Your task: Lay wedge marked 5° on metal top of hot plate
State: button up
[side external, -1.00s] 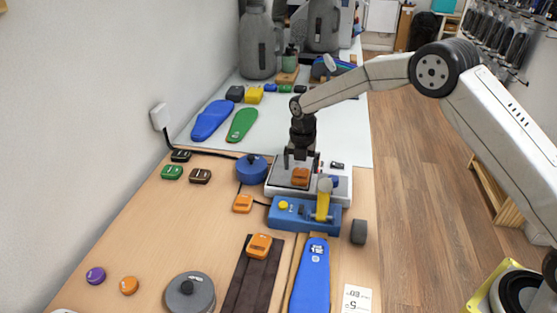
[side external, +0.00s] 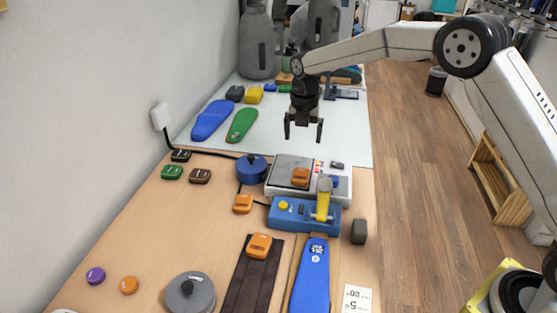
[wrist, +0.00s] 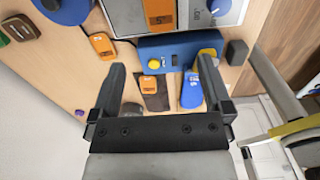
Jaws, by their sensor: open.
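The hot plate (side external: 337,189) is a white unit with a grey metal top (side external: 285,170); its metal top also shows at the upper edge of the wrist view (wrist: 125,18). An orange wedge (side external: 300,176) lies on the metal top, toward its right side; it also shows in the wrist view (wrist: 160,14), with a dark marking too small to read surely. My gripper (side external: 303,137) is open and empty, raised above and behind the hot plate, apart from the wedge. In the wrist view its two fingers (wrist: 161,66) stand wide apart with nothing held.
Another orange wedge (side external: 243,203) lies left of the blue device (side external: 290,216), and one (side external: 259,245) lies on a dark strip (side external: 247,282). A yellow-handled part stands on the blue device. A blue pot (side external: 251,168) sits left of the hot plate. A dark block (side external: 358,231) is at the right.

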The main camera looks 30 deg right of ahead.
dwell(0.4)
jog(key=s+d+f+m+t, duration=0.1)
jog(key=s+m, duration=1.2)
jog(key=s, duration=0.1)
jog(key=s+d+f+m+t, duration=0.1)
jog(key=s+d+f+m, duration=0.1)
jog(key=s+m, duration=1.2)
jog(key=shift+d+t, duration=0.2)
jog(key=shift+t, duration=0.1)
